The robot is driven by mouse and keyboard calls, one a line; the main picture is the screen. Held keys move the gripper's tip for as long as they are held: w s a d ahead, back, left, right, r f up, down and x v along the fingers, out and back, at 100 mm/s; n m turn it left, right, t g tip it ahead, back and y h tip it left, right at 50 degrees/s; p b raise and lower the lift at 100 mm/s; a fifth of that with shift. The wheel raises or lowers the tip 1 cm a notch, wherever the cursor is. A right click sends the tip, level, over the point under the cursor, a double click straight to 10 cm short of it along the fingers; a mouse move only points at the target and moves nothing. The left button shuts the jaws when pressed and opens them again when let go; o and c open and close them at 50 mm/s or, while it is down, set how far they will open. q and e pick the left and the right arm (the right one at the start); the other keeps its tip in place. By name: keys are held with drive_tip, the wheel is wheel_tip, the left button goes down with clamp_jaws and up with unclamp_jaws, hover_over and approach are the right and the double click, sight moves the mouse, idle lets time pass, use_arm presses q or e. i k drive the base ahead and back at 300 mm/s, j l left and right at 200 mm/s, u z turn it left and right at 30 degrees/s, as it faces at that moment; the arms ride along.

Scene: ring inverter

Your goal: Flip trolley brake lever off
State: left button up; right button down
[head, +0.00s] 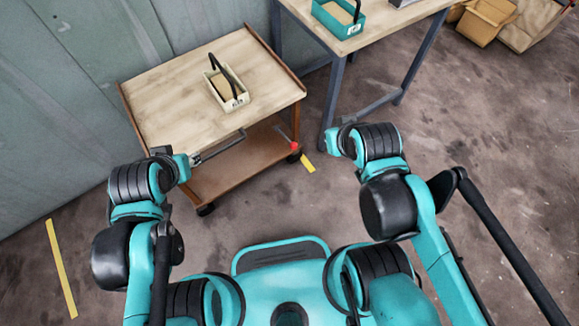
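The trolley (165,92) stands left of centre, with a wooden top and a lower shelf (232,166). Its brake lever shows as a thin rod with a red tip (294,145), low at the right front corner beside a black wheel. My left gripper (243,133) reaches across the trolley's front edge, left of the lever and apart from it in the picture. Its dark fingers look edge-on, so I cannot tell their opening. My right gripper (332,141) is to the right of the red tip, apart from it; its fingers are hidden or too small to read.
A cream tote (217,93) with a black handle sits on the trolley top. A table (372,35) behind bears a teal tote (335,22). Cardboard boxes (484,20) lie at upper right. Yellow tape (308,163) marks the floor near the wheel. Floor on the right is clear.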

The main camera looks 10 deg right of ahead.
sight(293, 145)
drive_tip(key=k+j, duration=0.15)
drive_tip(key=j, duration=0.25)
drive_tip(key=k+j, duration=0.15)
drive_tip(key=j, duration=0.25)
drive_tip(key=k+j, duration=0.15)
drive_tip(key=j, duration=0.25)
drive_tip(key=k+j+z, duration=0.1)
drive_tip(key=j, duration=0.3)
drive_tip(key=k, duration=0.05)
